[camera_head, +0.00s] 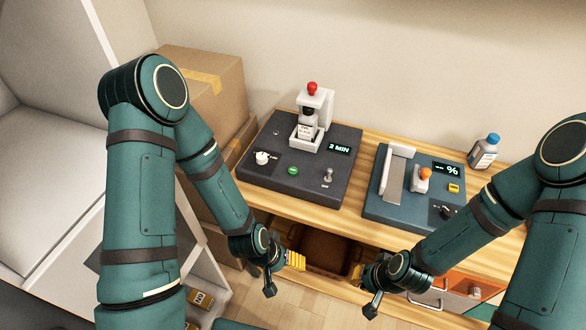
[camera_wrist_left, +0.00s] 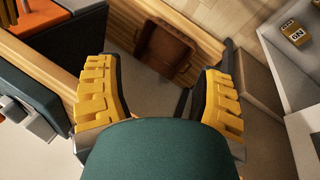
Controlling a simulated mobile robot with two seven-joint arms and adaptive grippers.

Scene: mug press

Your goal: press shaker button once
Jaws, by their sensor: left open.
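The shaker appears to be the dark box (camera_head: 262,190) on the wooden counter, with a white press-like stand (camera_head: 312,115) topped by a red ball. Its panel carries a green round button (camera_head: 293,170), a white knob (camera_head: 262,158), a metal toggle (camera_head: 328,175) and a display (camera_head: 339,149) reading "2 MIN". My left gripper (camera_head: 297,261) is below the counter's front edge, apart from the box. Its yellow fingers are spread and empty in the left wrist view (camera_wrist_left: 157,72). My right gripper (camera_head: 357,274) is low, right of the left one; its finger gap is unclear.
A bottle (camera_head: 483,152) is at the far right. Cardboard boxes (camera_head: 215,95) stand left. A brown container (camera_head: 327,248) is below the counter.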

